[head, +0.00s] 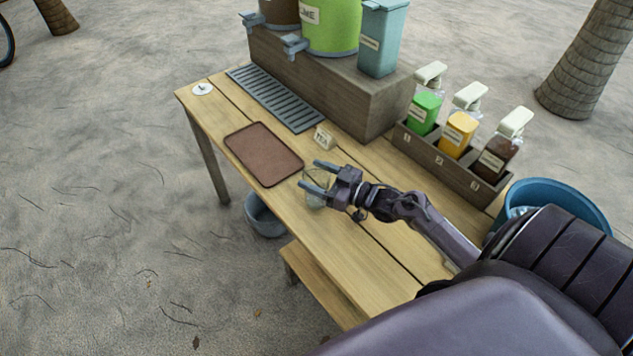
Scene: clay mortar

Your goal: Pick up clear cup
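A clear cup (316,201) is on the wooden table, to the right of the brown tray, and appears upright. My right gripper (314,175) reaches in from the right, with its two blue-grey fingers spread apart and the cup between them. The fingers cover part of the cup. I cannot tell whether they press on its sides or stand a little off them, nor whether its base touches the table. My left gripper is not in view.
On the wooden table (345,240) lie a brown tray (263,154), a grey slatted grate (275,98) and a small sign (323,138). A wooden bottle rack (445,166) and a wooden block (335,88) with containers stand behind. A blue bin (565,200) is at right.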

